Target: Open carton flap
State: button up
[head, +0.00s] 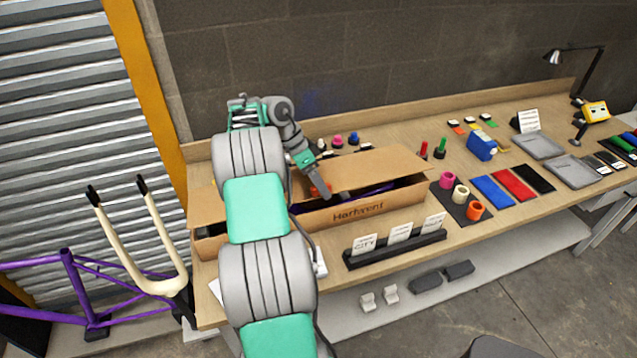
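A purple tube (372,191) shows in that gap. The carton's left part shows on the other side of my arm. My gripper (342,196) points down and right at the carton's opening, by the front wall and the flap's left part. Its fingertips are small and dark here, so I cannot tell their spacing or any contact with the flap.
A black rack with white cards (400,234) stands before the carton. Colored rolls (460,194) and several flat pads (513,184) lie to its right. A cream fork (150,278) and purple frame (75,285) stand left of the bench. A lower shelf (420,290) runs beneath.

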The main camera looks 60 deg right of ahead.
jog(key=shift+o, duration=0.8)
